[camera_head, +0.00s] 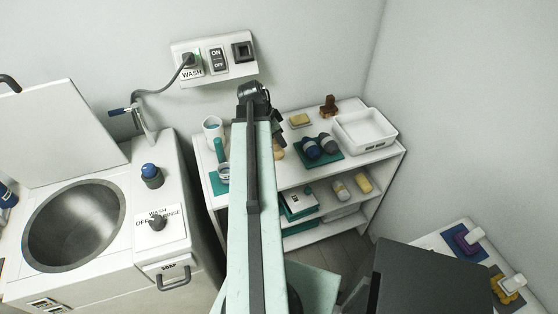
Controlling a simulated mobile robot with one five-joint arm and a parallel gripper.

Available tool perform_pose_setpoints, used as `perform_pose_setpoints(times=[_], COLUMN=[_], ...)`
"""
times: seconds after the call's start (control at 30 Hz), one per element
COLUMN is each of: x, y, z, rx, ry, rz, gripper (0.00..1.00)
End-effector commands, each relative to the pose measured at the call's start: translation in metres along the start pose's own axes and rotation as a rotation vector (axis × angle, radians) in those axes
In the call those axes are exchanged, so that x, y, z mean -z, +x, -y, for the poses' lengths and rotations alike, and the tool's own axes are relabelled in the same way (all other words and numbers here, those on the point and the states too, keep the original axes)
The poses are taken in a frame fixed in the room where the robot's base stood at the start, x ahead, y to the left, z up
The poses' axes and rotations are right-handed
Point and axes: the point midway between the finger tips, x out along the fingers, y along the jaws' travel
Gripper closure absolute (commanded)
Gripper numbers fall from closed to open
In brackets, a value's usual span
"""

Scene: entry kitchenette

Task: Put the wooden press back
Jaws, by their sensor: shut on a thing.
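My gripper (279,138) is over the top of the white shelf unit, partly hidden behind my own arm. It is shut on a light wood-coloured, rounded thing (279,153), which appears to be the wooden press. Only a small part of it shows at the right edge of my arm. I cannot tell whether it touches the shelf top. A darker brown, stamp-shaped thing (328,105) stands at the back of the shelf top, left of a white tray.
The white tray (365,130) fills the shelf's right end. Two dark rolls (321,147) lie on a green mat beside my gripper. A yellow block (300,120) lies behind. A white mug (212,129) and a small cup (224,172) stand left of my arm. A washer basin is at far left.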

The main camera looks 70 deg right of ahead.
Motion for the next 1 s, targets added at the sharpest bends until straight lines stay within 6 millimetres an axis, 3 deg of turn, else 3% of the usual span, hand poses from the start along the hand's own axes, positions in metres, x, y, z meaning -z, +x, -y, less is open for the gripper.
perform_pose_setpoints(times=[0.03, 0.27, 0.5, 0.9, 0.93, 1.0], x=[-0.007, -0.009, -0.025, -0.026, -0.025, -0.025], y=[0.018, 0.023, 0.063, 0.065, 0.065, 0.063], z=[0.0, 0.0, 0.0, 0.0, 0.0, 0.0], rx=[0.0, 0.0, 0.0, -0.001, -0.001, -0.001], ry=[0.0, 0.001, 0.002, 0.002, 0.002, 0.003], rz=[0.0, 0.0, 0.0, 0.0, 0.0, 0.0], gripper=[1.0, 1.0, 1.0, 1.0, 0.67, 0.47])
